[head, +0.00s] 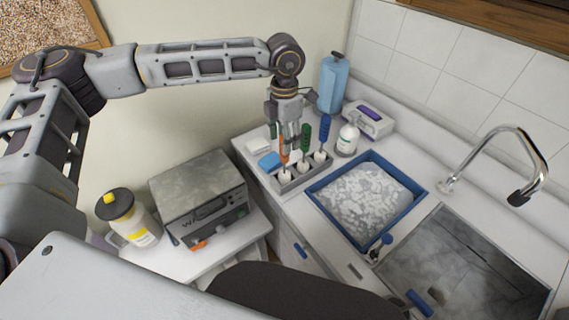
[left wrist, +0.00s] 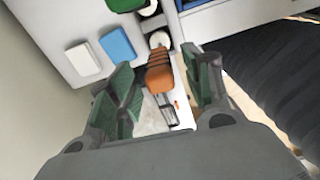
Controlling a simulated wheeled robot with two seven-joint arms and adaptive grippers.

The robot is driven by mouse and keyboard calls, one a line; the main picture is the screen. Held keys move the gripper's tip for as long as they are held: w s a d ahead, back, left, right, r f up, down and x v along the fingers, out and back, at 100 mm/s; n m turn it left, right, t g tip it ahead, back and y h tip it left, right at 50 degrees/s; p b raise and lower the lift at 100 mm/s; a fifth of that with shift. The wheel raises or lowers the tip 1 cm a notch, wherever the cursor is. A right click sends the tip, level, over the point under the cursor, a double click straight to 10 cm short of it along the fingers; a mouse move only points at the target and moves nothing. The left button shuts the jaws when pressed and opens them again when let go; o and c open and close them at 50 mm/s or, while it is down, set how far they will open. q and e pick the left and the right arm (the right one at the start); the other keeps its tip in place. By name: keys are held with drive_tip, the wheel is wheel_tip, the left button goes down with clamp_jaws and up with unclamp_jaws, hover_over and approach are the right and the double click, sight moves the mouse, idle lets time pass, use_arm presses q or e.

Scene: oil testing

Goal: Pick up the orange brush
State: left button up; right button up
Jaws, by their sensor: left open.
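The orange brush (head: 284,151) stands in a grey rack (head: 289,187) on the counter, beside a green brush (head: 306,139) and a blue brush (head: 324,130). My left gripper (head: 287,132) points down at the orange brush from above and partly covers it. In the left wrist view the orange handle (left wrist: 160,72) lies between the two open fingers (left wrist: 166,78), with space visible on both sides. The right gripper is not in view.
A blue sponge (head: 269,161) and a white block (head: 257,149) lie left of the rack. A blue tray (head: 325,207) with a white bag (head: 365,195) and a sink (head: 450,265) are to the right. A blue bottle (head: 333,84) stands behind.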

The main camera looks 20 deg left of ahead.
use_arm(q)
drive_tip(key=shift+f, duration=0.75)
drive_tip(key=c, duration=1)
drive_tip(key=shift+c, duration=0.2)
drive_tip(key=shift+r, duration=0.85)
wheel_tip(320, 180, up, 7)
drive_tip(key=shift+f+b, duration=0.1)
drive_tip(key=shift+b, duration=0.8)
drive_tip(key=shift+r, duration=0.75)
